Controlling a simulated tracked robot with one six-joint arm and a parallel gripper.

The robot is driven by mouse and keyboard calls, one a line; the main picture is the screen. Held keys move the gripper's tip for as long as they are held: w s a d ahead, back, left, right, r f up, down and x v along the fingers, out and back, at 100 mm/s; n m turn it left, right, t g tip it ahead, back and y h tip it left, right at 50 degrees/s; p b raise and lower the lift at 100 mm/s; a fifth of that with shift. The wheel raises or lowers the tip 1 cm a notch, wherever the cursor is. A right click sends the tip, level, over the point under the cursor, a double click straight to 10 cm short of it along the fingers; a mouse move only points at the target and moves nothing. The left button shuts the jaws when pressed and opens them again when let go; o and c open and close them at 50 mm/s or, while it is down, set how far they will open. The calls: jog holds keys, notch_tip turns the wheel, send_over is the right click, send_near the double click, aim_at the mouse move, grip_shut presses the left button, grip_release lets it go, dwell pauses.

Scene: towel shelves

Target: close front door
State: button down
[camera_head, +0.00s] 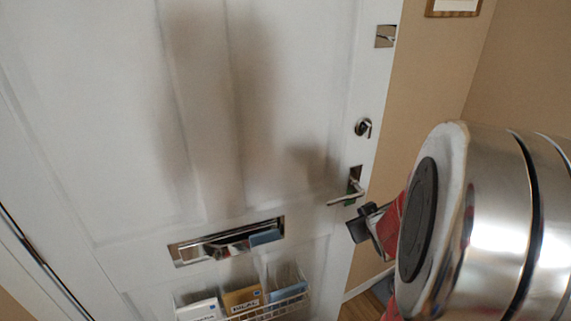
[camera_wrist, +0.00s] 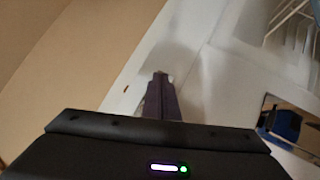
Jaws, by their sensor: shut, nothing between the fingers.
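The white front door (camera_head: 110,120) fills most of the head view, and its handle edge runs down beside a tan wall. I cannot tell whether it stands ajar. It has a lever handle (camera_head: 346,194), a lock knob (camera_head: 363,127) above it and a metal mail slot (camera_head: 180,251). My gripper (camera_head: 358,224) is shut and empty, just below and right of the lever; contact with the door is unclear. In the wrist view, the shut fingers (camera_wrist: 160,78) point at the pale door surface (camera_wrist: 215,85) near its edge.
A wire rack (camera_head: 290,302) with letters and booklets hangs low on the door, and it shows in the wrist view (camera_wrist: 292,22). The tan wall (camera_head: 425,75) is at the right with a framed picture (camera_head: 453,8). A strip of wooden floor (camera_head: 362,305) shows below.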

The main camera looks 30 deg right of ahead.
notch_tip(320, 180, down, 5)
jog(key=s+d+t+y, duration=0.2)
jog(key=t, duration=0.1)
jog(key=s+a+t+y, duration=0.1)
jog(key=s+a+t, duration=0.1)
jog(key=s+t, duration=0.3)
jog(key=shift+s+r+y, duration=0.4)
jog(key=shift+s+r, duration=0.05)
jog(key=shift+s, duration=0.35)
jog(key=shift+w+a, duration=0.1)
send_near(347, 202)
jog(key=shift+w+d+f, duration=0.1)
jog(key=shift+w+d, duration=0.1)
jog(key=shift+w, duration=1.4)
jog(key=shift+w+d+f, duration=0.15)
jog(key=shift+w, duration=1.4)
jog(key=shift+w, duration=0.1)
